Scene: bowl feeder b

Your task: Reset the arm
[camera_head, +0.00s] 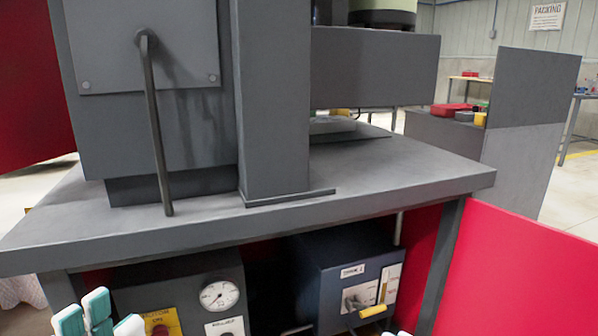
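My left gripper (98,318) shows at the bottom left edge, with pale and teal finger parts pointing up. Its lower part is cut off by the frame, so its opening is unclear. No object shows between the visible finger parts. It is in front of the feeder's lower bay, left of the gauge (219,295). A tiny pale tip at the bottom edge, right of centre, may be my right gripper (403,333); too little shows to tell its state. The grey bowl feeder stand (400,185) fills the middle, with a long lever (155,125) hanging at its upper left.
Under the tabletop is a dark control box (335,262) with a yellow-handled lever (372,311). A red panel (520,270) stands open at the right, another red panel (30,90) at the left. A grey partition (530,120) and a workbench (465,82) are behind.

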